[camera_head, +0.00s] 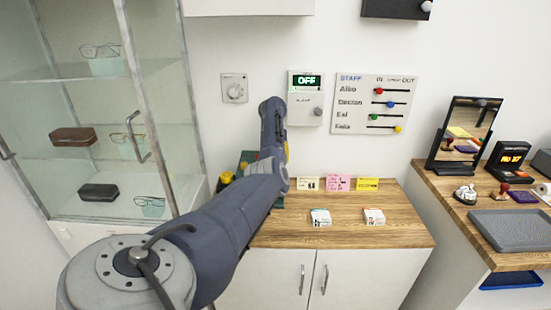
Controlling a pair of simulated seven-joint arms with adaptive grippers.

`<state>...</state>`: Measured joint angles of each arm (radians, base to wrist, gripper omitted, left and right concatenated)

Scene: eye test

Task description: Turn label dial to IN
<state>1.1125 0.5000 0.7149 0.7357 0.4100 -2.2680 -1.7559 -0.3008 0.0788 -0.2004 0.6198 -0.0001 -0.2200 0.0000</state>
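A round dial on a pale square wall plate (234,89) is left of my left arm; its markings are too small to read. A wall box with a lit display reading OFF (307,80) has a grey round knob (318,111) at its lower right. I cannot tell which of these, if either, is the label dial, and I see no dial marked IN. My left arm reaches up across the middle of the view, its far end beside the wall box. My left gripper does not show, and neither does my right one.
A STAFF board (375,104) with several coloured sliders hangs right of the box. The wooden counter (345,235) holds small cards and two small white boxes. A dark green object is partly hidden behind my arm. A glass cabinet (168,70) stands left, a second counter right.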

